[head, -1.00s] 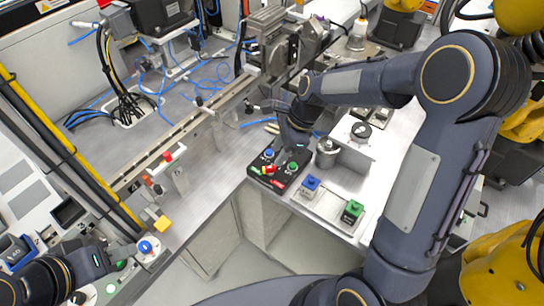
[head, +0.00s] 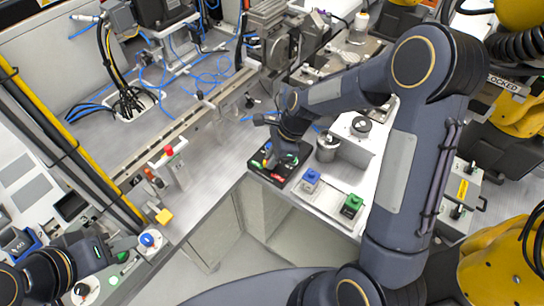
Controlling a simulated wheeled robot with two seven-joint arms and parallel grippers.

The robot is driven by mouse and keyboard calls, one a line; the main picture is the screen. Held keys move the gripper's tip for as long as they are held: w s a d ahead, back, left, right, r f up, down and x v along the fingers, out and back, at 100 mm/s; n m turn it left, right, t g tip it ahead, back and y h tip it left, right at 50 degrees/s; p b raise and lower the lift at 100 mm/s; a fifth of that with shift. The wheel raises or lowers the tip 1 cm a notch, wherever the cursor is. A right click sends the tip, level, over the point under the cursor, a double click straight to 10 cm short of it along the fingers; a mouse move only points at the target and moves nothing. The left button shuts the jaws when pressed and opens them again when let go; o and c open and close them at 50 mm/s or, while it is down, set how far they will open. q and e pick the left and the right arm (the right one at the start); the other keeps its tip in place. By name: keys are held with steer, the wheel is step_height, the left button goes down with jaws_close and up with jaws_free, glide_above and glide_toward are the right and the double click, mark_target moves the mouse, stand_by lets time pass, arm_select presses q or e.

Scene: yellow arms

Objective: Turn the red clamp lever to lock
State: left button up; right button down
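A black control box (head: 256,169) sits at the front edge of the bench, with small coloured controls on top. A small red piece (head: 277,176) on it could be the clamp lever; it is too small to be sure. Another red knob (head: 168,150) stands on a small metal post left of it. My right gripper (head: 283,158) points down over the middle of the box and hides part of its top. Its fingers are too dark and small to read, and contact is unclear. My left gripper (head: 121,246) is at lower left, near a round blue button; its opening is unclear.
A blue button block (head: 311,177) and a green one (head: 352,205) stand right of the box. A metal cylinder (head: 327,146) stands close behind them. A yellow block (head: 164,216) lies near the left bench edge.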

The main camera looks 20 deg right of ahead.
steer(key=shift+n, duration=0.3)
steer(key=n+g, duration=0.1)
steer(key=n, duration=0.2)
steer(key=shift+w+n+g, duration=0.15)
steer(key=shift+n+g, duration=0.25)
steer(key=n, duration=0.2)
steer(key=n+g+h, duration=0.1)
steer(key=n, duration=0.1)
steer(key=shift+a+n+g+p, duration=0.1)
steer(key=shift+n+g+p, duration=0.2)
steer(key=shift+p, duration=0.05)
steer(key=n+g+h, duration=0.1)
steer(key=n, duration=0.3)
steer(key=shift+w, duration=0.1)
steer(key=shift+a+n+g+h+b, duration=0.15)
steer(key=shift+n+h, duration=0.35)
steer(key=shift+n, duration=0.75)
steer(key=shift+d+n+g+h+b, duration=0.15)
steer(key=shift+n+h, duration=0.35)
steer(key=shift+n, duration=0.75)
steer(key=shift+a, duration=0.1)
steer(key=c, duration=1.4)
jaws_free()
steer(key=shift+c, duration=0.2)
